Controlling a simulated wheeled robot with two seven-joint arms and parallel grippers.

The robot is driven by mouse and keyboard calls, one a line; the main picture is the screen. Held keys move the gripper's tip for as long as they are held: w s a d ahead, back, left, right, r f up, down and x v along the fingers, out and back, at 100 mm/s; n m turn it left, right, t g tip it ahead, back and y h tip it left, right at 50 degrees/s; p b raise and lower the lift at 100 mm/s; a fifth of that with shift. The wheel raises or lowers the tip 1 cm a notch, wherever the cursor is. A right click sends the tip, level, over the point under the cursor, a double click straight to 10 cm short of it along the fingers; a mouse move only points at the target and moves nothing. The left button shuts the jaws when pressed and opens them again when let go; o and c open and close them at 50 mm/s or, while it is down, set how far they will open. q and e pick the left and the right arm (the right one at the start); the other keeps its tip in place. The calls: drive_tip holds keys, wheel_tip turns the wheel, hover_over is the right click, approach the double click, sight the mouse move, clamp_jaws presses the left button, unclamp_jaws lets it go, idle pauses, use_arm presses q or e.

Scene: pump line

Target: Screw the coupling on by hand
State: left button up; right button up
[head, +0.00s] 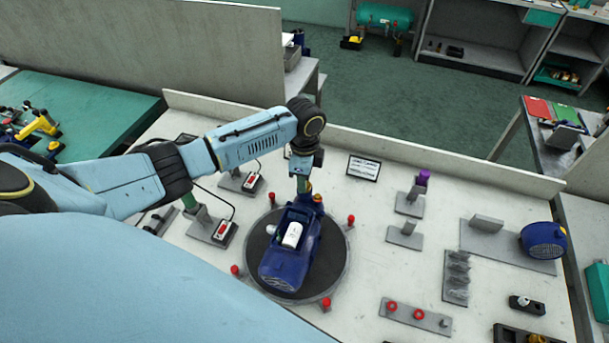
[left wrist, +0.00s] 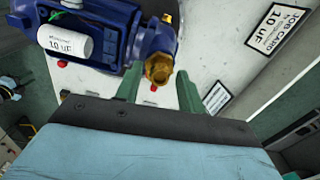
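A blue pump (head: 283,262) with a white capacitor (head: 292,235) lies on the dark round turntable (head: 335,262). In the left wrist view the pump (left wrist: 112,22) shows at the top left, its capacitor (left wrist: 70,41) marked 10 uF. A brass hex fitting (left wrist: 159,68) sits at the pump's end; I cannot tell whether it is the coupling or the port. My left gripper (head: 303,187) is above that end. In the left wrist view its green fingers (left wrist: 158,88) are apart, with the fitting showing between their tips, not visibly gripped. My right gripper is not in view.
Red knobs (head: 351,219) stand around the turntable. Two red-button boxes (head: 222,231) are to its left. A job card (head: 364,168), a purple part on a stand (head: 423,178), a blue motor cover (head: 543,240) and a rail with red rings (head: 416,315) are to the right.

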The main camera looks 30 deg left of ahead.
use_arm(q)
drive_tip(key=n, duration=0.2)
drive_tip(key=shift+n, duration=0.4)
clamp_jaws()
drive_tip(key=m, duration=0.3)
drive_tip(key=shift+m, duration=0.3)
drive_tip(key=m, duration=0.3)
idle(0.4)
